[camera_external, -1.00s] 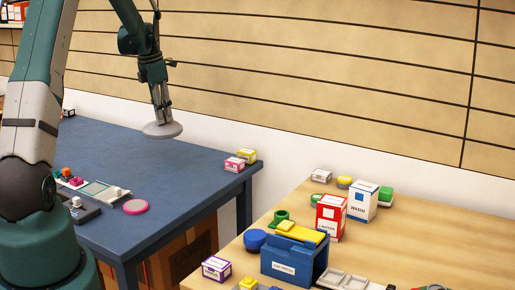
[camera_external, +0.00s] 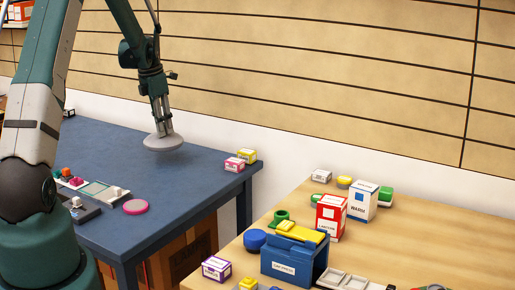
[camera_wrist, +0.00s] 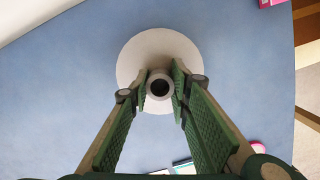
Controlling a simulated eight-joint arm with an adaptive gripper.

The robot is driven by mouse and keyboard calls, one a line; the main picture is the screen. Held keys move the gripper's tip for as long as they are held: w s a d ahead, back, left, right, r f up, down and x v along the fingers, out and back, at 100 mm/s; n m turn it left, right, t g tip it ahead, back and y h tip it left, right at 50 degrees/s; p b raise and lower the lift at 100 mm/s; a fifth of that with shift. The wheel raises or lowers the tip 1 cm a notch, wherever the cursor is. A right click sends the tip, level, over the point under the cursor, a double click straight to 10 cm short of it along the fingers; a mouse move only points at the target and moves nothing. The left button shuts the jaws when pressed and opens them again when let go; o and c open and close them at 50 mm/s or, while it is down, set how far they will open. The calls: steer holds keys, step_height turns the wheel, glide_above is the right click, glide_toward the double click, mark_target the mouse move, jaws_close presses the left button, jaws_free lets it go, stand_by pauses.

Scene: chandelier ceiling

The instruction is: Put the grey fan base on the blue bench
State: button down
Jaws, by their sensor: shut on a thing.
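The grey fan base (camera_external: 163,142) is a round disc with a short hollow stem. My gripper (camera_external: 162,130) is shut on its stem, and the disc hangs level beneath the fingers. The base is over the blue bench (camera_external: 190,188), close to its surface; a faint shadow lies below it, and I cannot tell for sure whether it touches. In the wrist view the fan base (camera_wrist: 130,62) shows its pale disc and the stem between my gripper's fingertips (camera_wrist: 160,88), with the blue bench top (camera_wrist: 60,90) around it.
Small yellow (camera_external: 247,156) and pink (camera_external: 234,164) boxes stand at the bench's right corner. A pink disc (camera_external: 136,207) and a tray (camera_external: 98,190) lie nearer the front. A wooden table (camera_external: 430,215) with boxes stands to the right. Bench space around the base is clear.

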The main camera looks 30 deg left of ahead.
mark_target(163, 140)
steer(key=shift+f, duration=0.9)
steer(key=shift+f, duration=0.1)
steer(key=shift+f, duration=1.8)
steer(key=shift+f+b, duration=0.1)
steer(key=shift+b, duration=0.2)
steer(key=c, duration=2.1)
jaws_free()
steer(key=shift+c, duration=0.2)
steer(key=r, duration=0.4)
steer(key=s+r, duration=0.1)
steer(key=r, duration=0.3)
steer(key=r+p, duration=0.1)
steer(key=r, duration=0.3)
steer(key=shift+s+a, duration=0.35)
